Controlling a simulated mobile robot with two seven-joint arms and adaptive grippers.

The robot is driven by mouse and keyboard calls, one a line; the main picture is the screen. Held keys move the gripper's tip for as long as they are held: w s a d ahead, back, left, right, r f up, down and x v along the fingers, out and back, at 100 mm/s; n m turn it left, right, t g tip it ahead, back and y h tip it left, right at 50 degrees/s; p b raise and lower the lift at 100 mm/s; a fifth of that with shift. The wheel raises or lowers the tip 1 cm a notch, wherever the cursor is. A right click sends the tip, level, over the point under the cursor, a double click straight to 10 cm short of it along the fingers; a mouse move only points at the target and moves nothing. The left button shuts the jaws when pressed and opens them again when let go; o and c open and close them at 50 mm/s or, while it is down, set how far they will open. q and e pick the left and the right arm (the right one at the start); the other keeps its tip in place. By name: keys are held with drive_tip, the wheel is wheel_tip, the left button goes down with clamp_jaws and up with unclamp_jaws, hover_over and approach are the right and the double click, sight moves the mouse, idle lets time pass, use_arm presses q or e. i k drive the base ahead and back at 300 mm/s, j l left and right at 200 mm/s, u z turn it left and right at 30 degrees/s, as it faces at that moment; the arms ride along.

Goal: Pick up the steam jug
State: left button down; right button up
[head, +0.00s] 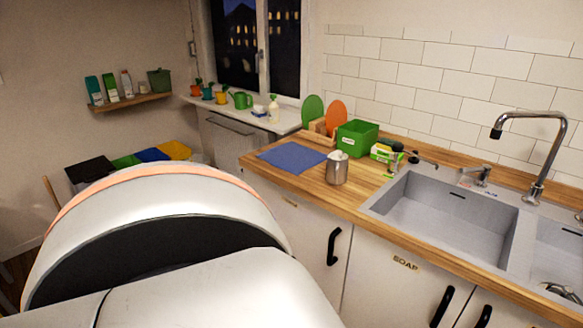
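The steam jug (336,172) is a small metallic vessel standing upright on the wooden counter. It stands just right of the blue mat, near the counter's front edge, left of the sink. Something white shows at its top; I cannot tell whether it is inside or behind. Neither of my grippers is in view. A large white and orange rounded part of my own arm or body fills the lower left and hides what is behind it.
The blue mat (292,157) lies flat left of the jug. A green bin (357,139), a sponge pack (384,154) and orange and green boards stand behind. The grey sink (440,212) is at right. Cabinet doors with dark handles (334,246) lie below.

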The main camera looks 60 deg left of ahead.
sight(337, 170)
drive_tip(key=u, duration=1.8)
drive_tip(key=i+j, duration=0.2)
drive_tip(key=j, duration=0.15)
drive_tip(key=i+j, duration=0.2)
drive_tip(key=j, duration=0.15)
drive_tip(key=i+j, duration=0.15)
drive_tip(key=j, duration=0.15)
drive_tip(key=i+j, duration=0.2)
drive_tip(key=j, duration=0.15)
